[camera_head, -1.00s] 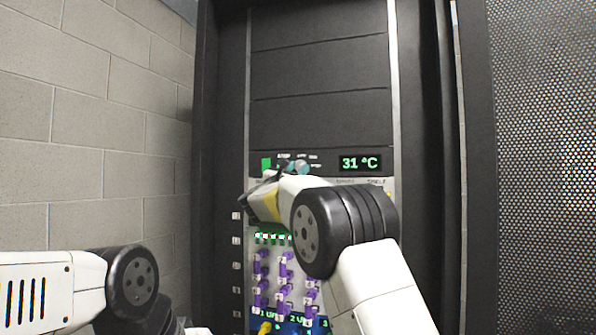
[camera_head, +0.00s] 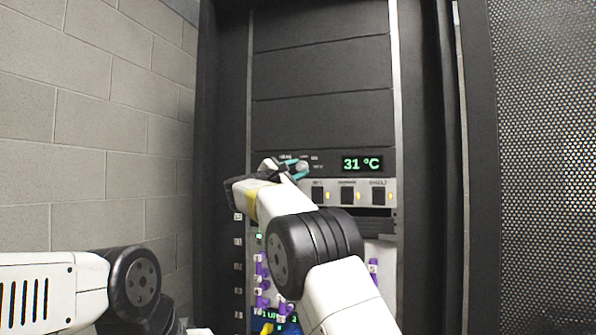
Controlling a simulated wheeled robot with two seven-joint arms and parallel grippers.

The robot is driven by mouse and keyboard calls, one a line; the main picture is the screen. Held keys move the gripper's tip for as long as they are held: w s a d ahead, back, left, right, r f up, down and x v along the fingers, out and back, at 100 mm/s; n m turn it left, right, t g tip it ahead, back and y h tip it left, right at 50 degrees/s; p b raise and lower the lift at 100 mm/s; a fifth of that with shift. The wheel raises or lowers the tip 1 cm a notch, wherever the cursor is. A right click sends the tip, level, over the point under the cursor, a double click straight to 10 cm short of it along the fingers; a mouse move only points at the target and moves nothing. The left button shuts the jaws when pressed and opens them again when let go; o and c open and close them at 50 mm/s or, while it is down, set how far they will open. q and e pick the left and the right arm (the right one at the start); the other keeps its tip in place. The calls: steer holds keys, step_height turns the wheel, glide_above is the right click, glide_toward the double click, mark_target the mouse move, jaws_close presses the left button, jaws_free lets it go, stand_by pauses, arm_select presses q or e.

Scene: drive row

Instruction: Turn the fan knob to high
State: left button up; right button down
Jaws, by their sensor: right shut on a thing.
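The fan knob (camera_head: 302,167) is a small light round knob on the dark control panel, left of the green 31 °C display (camera_head: 362,164). My right gripper (camera_head: 292,172) is at the knob, with teal-tipped fingers shut on it. My right wrist and hand hide part of the panel's left side, and the knob's pointer is too small to read. My left arm (camera_head: 60,290) shows at the lower left; its gripper is out of view.
Below the panel is a row of dark switches (camera_head: 347,194) with small amber lights. Purple cable plugs (camera_head: 262,285) sit lower in the rack. A block wall (camera_head: 100,130) stands at the left and a perforated door (camera_head: 545,170) at the right.

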stand_by(0.3)
steer(key=c, duration=1)
jaws_free()
steer(key=shift+o, duration=0.2)
steer(key=shift+s+a, duration=0.1)
steer(key=v, duration=0.7)
steer(key=shift+s+a, duration=0.2)
steer(key=shift+s, duration=0.05)
steer(key=shift+d+f, duration=0.1)
steer(key=shift+f, duration=0.05)
